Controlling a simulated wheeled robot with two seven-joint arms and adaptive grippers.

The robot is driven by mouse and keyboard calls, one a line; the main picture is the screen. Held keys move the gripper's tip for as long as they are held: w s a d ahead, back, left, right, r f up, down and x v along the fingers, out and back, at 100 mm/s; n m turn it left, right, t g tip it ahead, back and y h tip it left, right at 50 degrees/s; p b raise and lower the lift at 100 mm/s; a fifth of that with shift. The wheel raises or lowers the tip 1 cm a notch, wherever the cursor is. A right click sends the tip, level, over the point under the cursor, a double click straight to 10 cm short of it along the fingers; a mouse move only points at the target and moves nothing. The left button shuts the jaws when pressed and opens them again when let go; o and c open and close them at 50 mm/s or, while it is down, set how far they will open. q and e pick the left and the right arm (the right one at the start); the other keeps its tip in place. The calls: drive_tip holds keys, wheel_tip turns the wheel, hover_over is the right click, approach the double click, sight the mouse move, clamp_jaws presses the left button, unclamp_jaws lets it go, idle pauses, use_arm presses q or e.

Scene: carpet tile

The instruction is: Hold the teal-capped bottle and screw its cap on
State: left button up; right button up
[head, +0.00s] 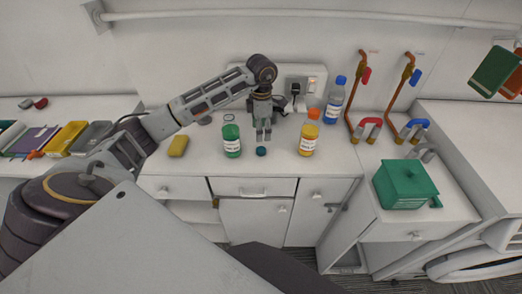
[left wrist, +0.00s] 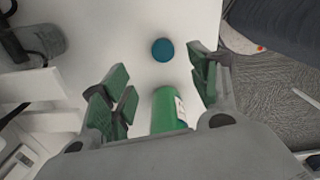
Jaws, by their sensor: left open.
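A green bottle (head: 231,141) with a white label stands upright on the counter, left of my left gripper. It also shows in the left wrist view (left wrist: 166,108), low in the picture near the gripper's base. I cannot make out its mouth. A small teal cap (head: 261,151) lies on the counter to the bottle's right, apart from it, near the front edge. It shows clearly in the left wrist view (left wrist: 163,50). My left gripper (head: 264,134) points down behind the cap, open, with nothing held between its fingers. My right gripper is not in view.
An orange-capped yellow bottle (head: 308,138) and a blue-capped bottle (head: 334,100) stand to the right. A yellow sponge (head: 178,146) lies left. A socket with a black plug (head: 295,90) is behind. A green box (head: 405,184) sits on the right cabinet. Counter around the cap is clear.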

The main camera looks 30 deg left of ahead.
use_arm(q)
hover_over(261, 149)
drive_tip(key=shift+w+f+p, duration=0.15)
drive_tip(key=shift+f+p, duration=0.15)
drive_tip(key=shift+f, duration=1.8)
drive_tip(key=shift+f, duration=0.1)
drive_tip(key=shift+s+d+f+p, duration=0.15)
drive_tip(key=shift+f+p, duration=0.3)
drive_tip(key=shift+f, duration=0.35)
drive_tip(key=shift+s+a+f+p, duration=0.1)
drive_tip(key=shift+f+p, duration=0.3)
drive_tip(key=shift+f, duration=1.3)
drive_tip(key=shift+c, duration=0.4)
drive_tip(key=c, duration=0.7)
